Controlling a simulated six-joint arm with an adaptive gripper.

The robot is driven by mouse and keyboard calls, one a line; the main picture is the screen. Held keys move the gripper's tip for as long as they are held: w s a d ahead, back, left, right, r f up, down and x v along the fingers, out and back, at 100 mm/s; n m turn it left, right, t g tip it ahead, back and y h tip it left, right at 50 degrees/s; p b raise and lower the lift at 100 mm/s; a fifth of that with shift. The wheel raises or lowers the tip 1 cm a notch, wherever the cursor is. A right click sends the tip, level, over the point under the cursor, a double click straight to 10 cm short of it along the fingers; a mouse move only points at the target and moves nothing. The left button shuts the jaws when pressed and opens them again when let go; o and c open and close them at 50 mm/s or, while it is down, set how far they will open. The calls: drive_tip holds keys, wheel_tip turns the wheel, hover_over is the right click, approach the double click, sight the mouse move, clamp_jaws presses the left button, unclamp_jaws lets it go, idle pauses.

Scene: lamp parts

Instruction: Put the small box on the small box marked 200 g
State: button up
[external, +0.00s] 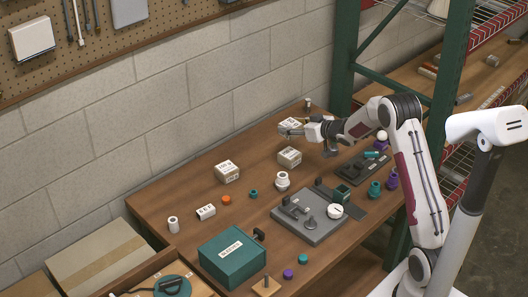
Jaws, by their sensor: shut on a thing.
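A small pale box with a printed white label (289,123) is at the end of my gripper (292,131), which is shut on it. The box is held above the table, near the back wall. A second small labelled box (289,157) stands on the table just below it in the picture, with a visible gap between the two. A third, similar labelled box (227,172) stands further left. The labels are too small to read, so I cannot tell which box is marked 200 g. The gripper's fingers are partly hidden.
A white fitting (282,181) stands close in front of the second box. A grey plate with parts (315,222), a dark fixture (362,166) and a teal box (235,258) occupy the front and right. Teal and purple pieces stand at right. The back-left table is mostly clear.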

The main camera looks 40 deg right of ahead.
sight(297, 137)
drive_tip(key=shift+f, duration=2.2)
drive_tip(key=shift+f, duration=1.85)
drive_tip(key=shift+f, duration=0.15)
drive_tip(key=o, duration=1.1)
drive_tip(key=shift+r, duration=0.2)
drive_tip(key=shift+s+r, duration=0.1)
drive_tip(key=shift+s, duration=0.15)
drive_tip(key=shift+v, duration=5.7)
